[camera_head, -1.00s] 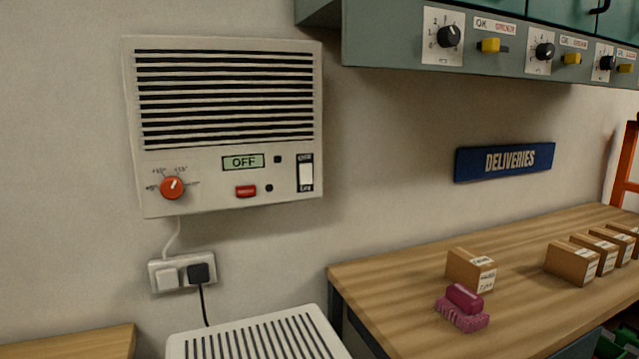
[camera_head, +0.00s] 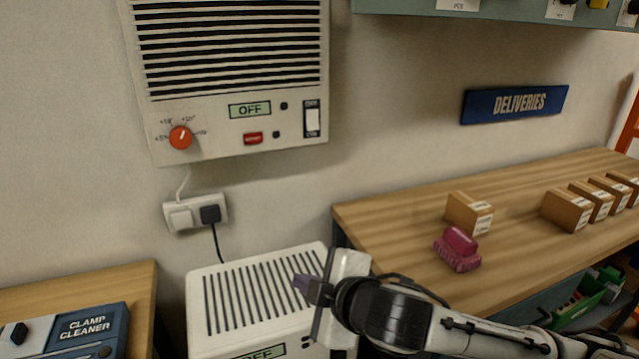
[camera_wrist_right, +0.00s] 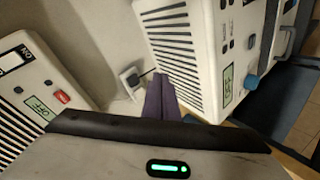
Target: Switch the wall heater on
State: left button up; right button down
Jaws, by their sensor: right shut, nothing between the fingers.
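The wall heater (camera_head: 235,80) is a pale box with dark slats on the wall, upper left in the head view. Its display (camera_head: 250,110) reads OFF. It has a red-orange dial (camera_head: 180,137), a red button (camera_head: 253,138) and a white rocker switch (camera_head: 312,120). Part of it also shows at the left of the right wrist view (camera_wrist_right: 45,85). My right gripper (camera_head: 301,284) is shut and empty, below and apart from the wall heater, in front of the floor unit. Its fingers also show in the right wrist view (camera_wrist_right: 160,98). My left gripper is out of view.
A similar slatted unit (camera_head: 215,300) with its own OFF display stands below. A socket (camera_head: 195,212) with a plug is between them. A wooden bench (camera_head: 400,225) at right holds boxes and a pink brush (camera_head: 457,250). A clamp cleaner (camera_head: 75,335) is lower left.

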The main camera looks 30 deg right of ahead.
aim_at(313, 128)
jog(key=w+d+r+n+t+h, duration=0.1)
jog(key=w+d+r+n+t, duration=0.1)
jog(key=d+r, duration=0.4)
jog(key=w+d+r+n+t+h, duration=0.2)
jog(key=d+r, duration=0.4)
jog(key=r, duration=0.8)
jog(key=shift+w+r+t+h, duration=0.2)
jog(key=shift+r+t+h, duration=0.1)
jog(key=shift+r, duration=0.05)
jog(key=p+x, duration=0.3)
jog(key=x, duration=1.1)
jog(key=shift+f, duration=0.1)
